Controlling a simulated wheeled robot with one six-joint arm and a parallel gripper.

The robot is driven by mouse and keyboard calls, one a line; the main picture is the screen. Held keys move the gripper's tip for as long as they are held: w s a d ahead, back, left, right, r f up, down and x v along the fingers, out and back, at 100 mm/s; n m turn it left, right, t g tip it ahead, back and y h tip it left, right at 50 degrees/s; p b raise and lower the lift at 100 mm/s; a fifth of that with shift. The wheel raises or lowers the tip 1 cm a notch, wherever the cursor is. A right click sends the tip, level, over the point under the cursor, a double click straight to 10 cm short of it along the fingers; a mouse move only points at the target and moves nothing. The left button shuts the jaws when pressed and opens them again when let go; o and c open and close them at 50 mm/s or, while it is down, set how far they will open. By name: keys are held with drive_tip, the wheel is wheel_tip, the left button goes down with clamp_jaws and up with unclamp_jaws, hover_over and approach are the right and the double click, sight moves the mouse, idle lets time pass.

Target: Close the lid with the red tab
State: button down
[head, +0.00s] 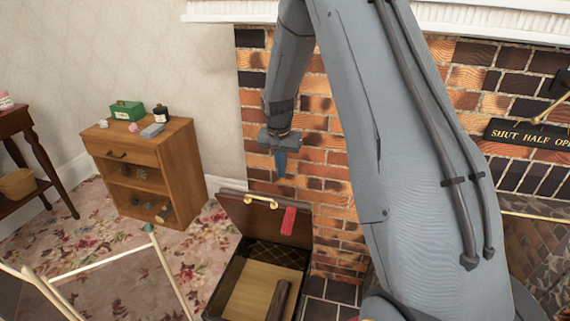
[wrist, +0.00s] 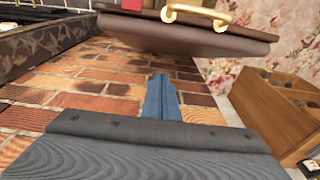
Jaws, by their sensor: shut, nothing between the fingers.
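The brown case (head: 222,296) stands open on the floor, with a quilted lining and a wooden board and a dark bar inside. Its lid (head: 252,216) is raised, with a gold handle (head: 262,201) on its top edge and a red tab (head: 289,221) hanging at its right end. My gripper (head: 282,172) is shut and empty, above the lid and apart from it, fingers pointing down. In the wrist view the lid (wrist: 190,38) crosses the top beyond my blue fingertips (wrist: 160,82), with its gold handle and part of the red tab (wrist: 131,4) showing.
A brick wall (head: 335,222) stands close behind and right of the case. A wooden cabinet (head: 192,175) with a green box (head: 127,111) stands to the left. A pale frame (head: 95,264) is at front left. Patterned carpet lies between.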

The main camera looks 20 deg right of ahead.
drive_tip(key=f, duration=0.2)
drive_tip(key=a+f, duration=0.1)
drive_tip(key=f, duration=0.2)
drive_tip(key=a+f, duration=0.1)
drive_tip(key=f, duration=0.1)
drive_tip(key=shift+s+a+f+p, duration=0.2)
drive_tip(key=shift+s+f+p, duration=0.1)
drive_tip(key=shift+s+p, duration=0.05)
drive_tip(key=shift+s+a+f, duration=0.1)
drive_tip(key=shift+s, duration=0.1)
drive_tip(key=shift+s+d, duration=0.25)
drive_tip(key=shift+s, duration=0.15)
